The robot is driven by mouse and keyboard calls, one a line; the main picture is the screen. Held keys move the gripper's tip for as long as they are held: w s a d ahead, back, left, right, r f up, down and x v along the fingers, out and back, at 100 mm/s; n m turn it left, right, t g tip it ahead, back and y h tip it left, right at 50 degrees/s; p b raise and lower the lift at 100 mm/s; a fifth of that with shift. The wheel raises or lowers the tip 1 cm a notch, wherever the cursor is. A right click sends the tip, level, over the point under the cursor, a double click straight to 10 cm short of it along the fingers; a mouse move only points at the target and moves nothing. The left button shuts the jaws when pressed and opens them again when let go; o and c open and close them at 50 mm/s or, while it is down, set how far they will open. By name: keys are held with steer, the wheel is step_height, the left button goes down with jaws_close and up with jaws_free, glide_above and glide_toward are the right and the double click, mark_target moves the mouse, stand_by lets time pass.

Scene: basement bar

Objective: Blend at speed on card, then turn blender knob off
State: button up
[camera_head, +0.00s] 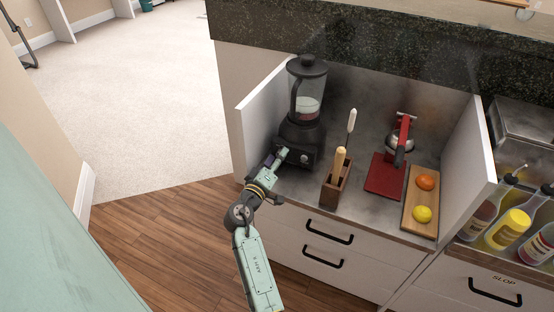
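The blender (307,100) stands at the back left of the recessed counter bay, with a dark base and lid and some pinkish content in its clear jar. Its base front (308,157) faces me with small light marks, too small to read. My gripper (281,156) is at the front left of the base, very close to it or touching it. It hides part of the base there, and I cannot tell whether its fingers are open or shut. The knob cannot be made out clearly. I cannot make out a card showing a speed.
Right of the blender stand a wooden holder (335,191) with upright tools, a red press (385,177), and a wooden board (419,222) with an orange and a lemon. White side panels (262,115) flank the bay. Bottles (508,229) stand at the far right. Floor at left is clear.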

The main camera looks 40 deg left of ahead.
steer(key=v, duration=1.2)
stand_by(0.3)
